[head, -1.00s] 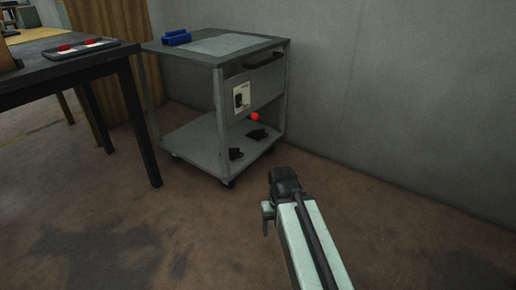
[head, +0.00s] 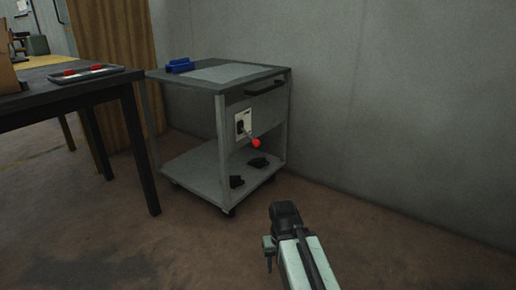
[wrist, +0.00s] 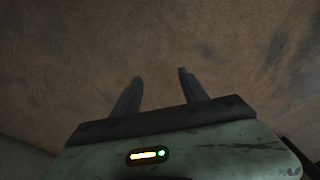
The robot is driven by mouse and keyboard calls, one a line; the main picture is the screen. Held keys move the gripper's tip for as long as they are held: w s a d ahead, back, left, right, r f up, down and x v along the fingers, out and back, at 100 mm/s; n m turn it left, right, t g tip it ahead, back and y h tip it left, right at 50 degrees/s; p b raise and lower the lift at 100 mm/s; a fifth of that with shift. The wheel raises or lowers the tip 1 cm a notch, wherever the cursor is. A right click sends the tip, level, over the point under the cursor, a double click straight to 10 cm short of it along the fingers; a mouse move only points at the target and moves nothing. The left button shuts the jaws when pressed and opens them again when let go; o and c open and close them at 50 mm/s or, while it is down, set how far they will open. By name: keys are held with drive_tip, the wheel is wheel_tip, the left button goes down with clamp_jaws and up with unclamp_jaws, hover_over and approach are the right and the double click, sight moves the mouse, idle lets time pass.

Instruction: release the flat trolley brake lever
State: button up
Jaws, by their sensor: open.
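The grey trolley (head: 222,140) stands against the wall in the head view. The brake lever (head: 256,143) shows as a red ball knob on a short arm. It slants down to the right from a pale plate (head: 243,122) on the trolley's side. My gripper is open in the wrist view (wrist: 159,75), two dark fingers apart with only brown floor between them. In the head view my arm's end is low, in front of the trolley and to the right of the lever, clear of it. The fingertips are hard to make out there.
A dark table (head: 70,90) with a tray (head: 88,75) holding red pieces stands to the left. A blue object (head: 179,66) sits on the trolley top, and dark items (head: 258,162) lie on its lower shelf. A wall bounds the right; front floor is clear.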

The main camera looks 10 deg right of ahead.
wheel_tip(320, 180, up, 4)
drive_tip(key=p, duration=0.3)
drive_tip(key=shift+f, duration=0.15)
clamp_jaws()
wheel_tip(320, 180, up, 18)
drive_tip(key=p, duration=1.8)
drive_tip(key=shift+p, duration=0.35)
